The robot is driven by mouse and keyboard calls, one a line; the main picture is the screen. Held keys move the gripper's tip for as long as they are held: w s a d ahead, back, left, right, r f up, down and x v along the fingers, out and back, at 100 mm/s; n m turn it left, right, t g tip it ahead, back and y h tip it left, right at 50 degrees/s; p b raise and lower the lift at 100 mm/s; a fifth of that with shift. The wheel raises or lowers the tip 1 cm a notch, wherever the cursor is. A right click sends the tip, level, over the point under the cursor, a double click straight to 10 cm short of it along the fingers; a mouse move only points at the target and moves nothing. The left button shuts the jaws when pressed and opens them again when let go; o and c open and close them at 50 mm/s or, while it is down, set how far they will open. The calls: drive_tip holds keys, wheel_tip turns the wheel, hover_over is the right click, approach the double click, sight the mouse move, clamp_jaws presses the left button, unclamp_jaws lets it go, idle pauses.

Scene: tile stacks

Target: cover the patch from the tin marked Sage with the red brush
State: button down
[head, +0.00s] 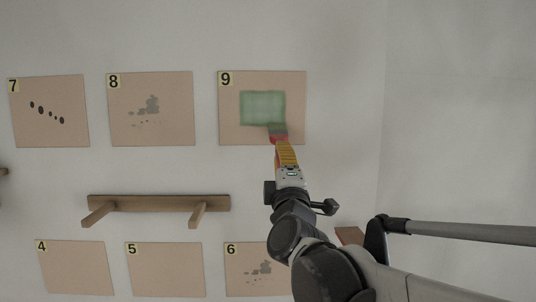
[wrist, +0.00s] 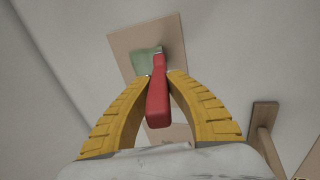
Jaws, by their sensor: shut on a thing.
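The red brush (wrist: 157,98) is held between the yellow fingers of my gripper (wrist: 158,80), seen in the wrist view. In the head view my gripper (head: 284,147) is in front of the lower edge of panel 9 (head: 230,130), shut on the brush. The brush head (head: 278,130) looks dark green and overlaps the bottom right of a green patch (head: 262,106) on panel 9. The green patch is a rough rectangle in the panel's middle, and it also shows in the wrist view (wrist: 141,63). I cannot tell whether the bristles touch the panel. No tin marked Sage is in view.
Panel 8 (head: 175,90) with grey blotches and panel 7 (head: 65,85) with dark dots are to the left. A wooden shelf rail (head: 160,202) on two brackets sits below them. Panels 4 (head: 75,270), 5 (head: 165,270) and 6 (head: 240,285) are lower down. The wall at right is bare.

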drive_tip(key=s+p, duration=0.1)
drive_tip(key=s, duration=0.5)
drive_tip(key=shift+s+a+p, duration=0.1)
drive_tip(key=shift+s+p, duration=0.15)
drive_tip(key=shift+p, duration=0.1)
